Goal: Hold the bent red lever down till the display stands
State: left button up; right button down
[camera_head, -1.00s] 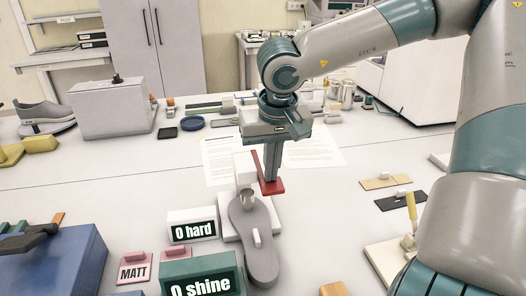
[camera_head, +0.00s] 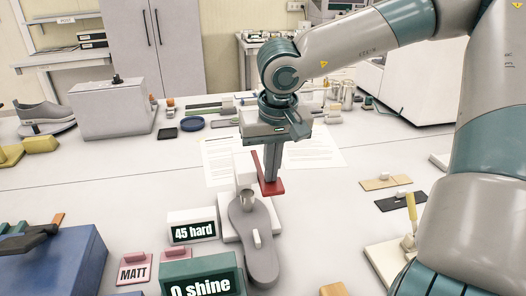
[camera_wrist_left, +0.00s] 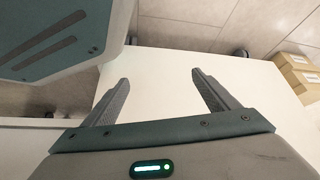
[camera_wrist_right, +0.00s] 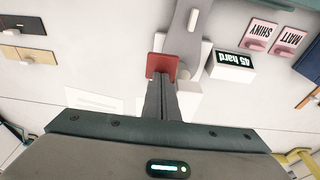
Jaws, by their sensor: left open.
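The bent red lever (camera_head: 270,188) is on the white tester (camera_head: 243,170) behind a grey shoe sole (camera_head: 254,240). It also shows in the right wrist view (camera_wrist_right: 160,64). My right gripper (camera_head: 271,178) points down with its fingers together, the tips at the lever's flat red part; they appear to touch it. The display (camera_head: 193,231) beside the sole reads "45 hard". My left gripper (camera_wrist_left: 160,78) is open and empty in the left wrist view, over a plain white surface; I cannot make it out in the head view.
A green "0 shine" display (camera_head: 200,285) stands at the front, with a pink MATT plate (camera_head: 134,270) to its left. A blue box (camera_head: 55,262) is at the front left. Papers (camera_head: 313,150) lie behind the tester. Small plates (camera_head: 386,181) lie to the right.

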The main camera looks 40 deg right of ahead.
dwell(0.7)
jog(key=shift+w+p+v, duration=0.1)
jog(key=shift+p+v, duration=0.4)
jog(key=shift+v, duration=0.2)
jog(key=shift+w+p+v, duration=0.15)
jog(key=shift+p+v, duration=0.35)
jog(key=shift+v, duration=0.2)
jog(key=shift+d+r, duration=0.2)
jog(key=shift+w+p+v, duration=0.2)
jog(key=shift+p+v, duration=0.7)
jog(key=shift+v, duration=0.3)
pick_arm(q)
jog(key=s+a+f+g+p, duration=0.1)
jog(key=s+a+p, duration=0.1)
jog(key=s, duration=0.6)
jog(key=s+a+f+g+y+p, duration=0.1)
jog(key=s+a+g+p, duration=0.1)
jog(key=s, duration=0.6)
jog(key=shift+s+a+f+g, duration=0.3)
jog(key=shift+a+f, duration=0.1)
jog(key=shift+a, duration=0.2)
pick_arm(e)
jog(key=w+v, duration=0.1)
jog(key=v, duration=0.5)
jog(key=shift+d+r, duration=0.25)
jog(key=shift+d, duration=0.2)
pick_arm(q)
jog(key=shift+w, duration=0.2)
pick_arm(e)
jog(key=shift+w, duration=0.1)
